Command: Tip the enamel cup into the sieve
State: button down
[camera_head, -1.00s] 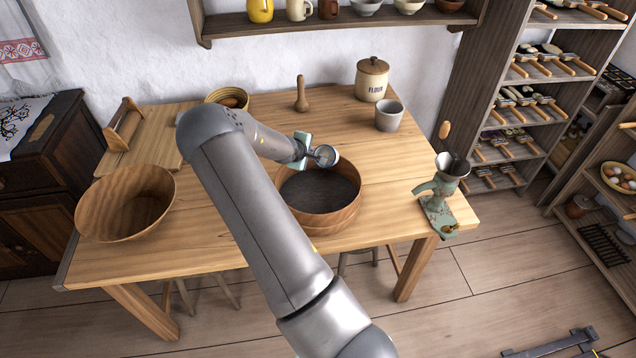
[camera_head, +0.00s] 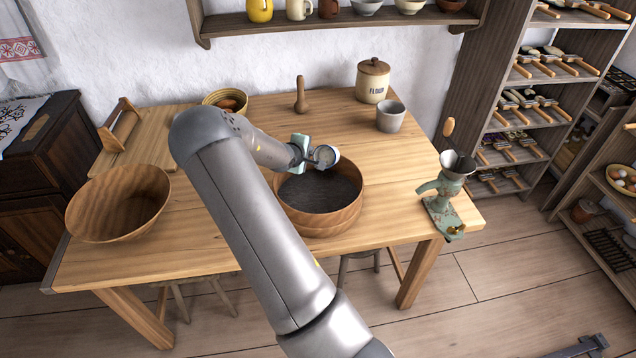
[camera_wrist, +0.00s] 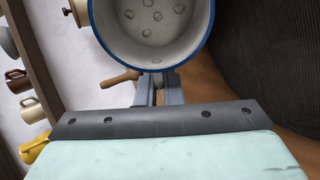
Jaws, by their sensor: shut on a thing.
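My gripper (camera_head: 308,155) is shut on the enamel cup (camera_head: 326,156). It holds the cup above the back edge of the sieve. The wrist view shows the cup (camera_wrist: 152,25) with a blue rim and pale inside, its mouth facing that camera. Several roundish marks show inside it, and I cannot tell what they are. The gripper jaws (camera_wrist: 158,92) meet the cup's near side. The sieve (camera_head: 322,222) is a round wooden hoop with a dark mesh, standing on the table. Its dark mesh (camera_wrist: 270,45) fills the right of the wrist view.
On the table (camera_head: 210,220) stand a wooden bowl (camera_head: 118,203), a flour jar (camera_head: 373,80), a grey cup (camera_head: 391,116), a pestle (camera_head: 300,95) and a green grinder (camera_head: 444,195). A wall shelf (camera_head: 340,20) is behind.

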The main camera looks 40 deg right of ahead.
jog(key=shift+s+a+r+t+h+b, duration=0.1)
jog(key=shift+a+r+t+h+b, duration=0.4)
jog(key=shift+b, duration=1.9)
jog(key=shift+d+f+t+h+b, duration=0.2)
jog(key=shift+h+b, duration=0.6)
jog(key=shift+b, duration=1.55)
jog(key=shift+s+a+r+t+h+b, duration=0.15)
jog(key=shift+s+a+t+h+b, duration=0.2)
jog(key=shift+b, duration=1.1)
jog(key=shift+s+a+r+t+h+b, duration=0.15)
jog(key=shift+a+h+b, duration=0.25)
jog(key=shift+b, duration=1.05)
jog(key=shift+s+a+r+t+h+b, duration=0.1)
jog(key=shift+a+r+t+h+b, duration=0.2)
jog(key=shift+h+b, duration=0.55)
jog(key=shift+s+a+r+t+h+b, duration=0.1)
jog(key=shift+r+t+h+b, duration=0.15)
jog(key=shift+r, duration=0.2)
jog(key=shift+s+a+r+t+h+b, duration=0.1)
jog(key=shift+r+t+h+b, duration=0.05)
jog(key=shift+r+h+b, duration=0.25)
jog(key=shift+r, duration=0.15)
jog(key=shift+r, duration=0.35)
